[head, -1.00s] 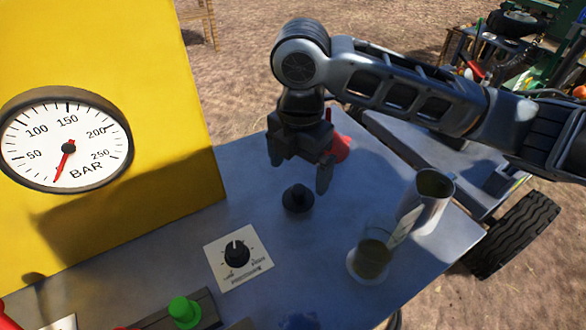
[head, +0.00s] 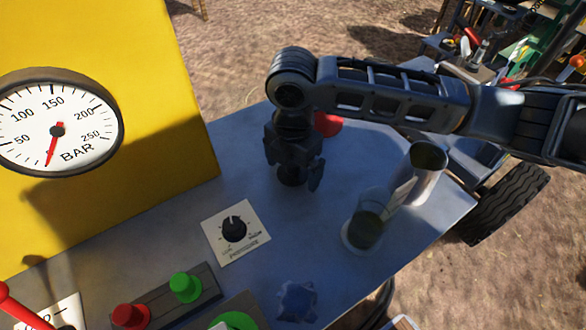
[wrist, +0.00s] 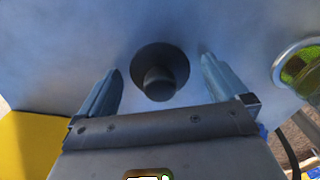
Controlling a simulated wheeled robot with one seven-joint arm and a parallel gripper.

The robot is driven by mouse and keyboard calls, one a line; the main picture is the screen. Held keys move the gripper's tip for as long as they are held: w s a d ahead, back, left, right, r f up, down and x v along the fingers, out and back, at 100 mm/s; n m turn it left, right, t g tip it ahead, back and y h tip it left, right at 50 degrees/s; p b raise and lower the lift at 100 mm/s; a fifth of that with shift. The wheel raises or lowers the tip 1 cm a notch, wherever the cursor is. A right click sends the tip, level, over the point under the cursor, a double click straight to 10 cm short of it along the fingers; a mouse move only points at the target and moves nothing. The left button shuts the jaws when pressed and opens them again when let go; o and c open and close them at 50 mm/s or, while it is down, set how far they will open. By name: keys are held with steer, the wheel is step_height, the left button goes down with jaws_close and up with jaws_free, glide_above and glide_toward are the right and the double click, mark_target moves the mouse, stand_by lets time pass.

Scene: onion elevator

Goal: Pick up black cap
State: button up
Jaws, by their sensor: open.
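The black cap (wrist: 160,72) is a round dark piece with a wide flange and a narrower knob, standing on the grey metal table. In the wrist view it lies between the two fingers of my gripper (wrist: 162,85), with a gap on each side. In the head view my gripper (head: 293,178) points down over the cap (head: 291,176), which is partly hidden by the fingers. My gripper is open and holds nothing.
A red object (head: 327,125) is behind my gripper. A yellow housing (head: 150,120) with a gauge (head: 57,131) rises at left. A dial (head: 235,229) and buttons are nearer.

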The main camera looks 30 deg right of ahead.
steer(key=shift+c, duration=0.2)
steer(key=c, duration=1.1)
steer(key=shift+o, duration=0.2)
steer(key=shift+r, duration=0.15)
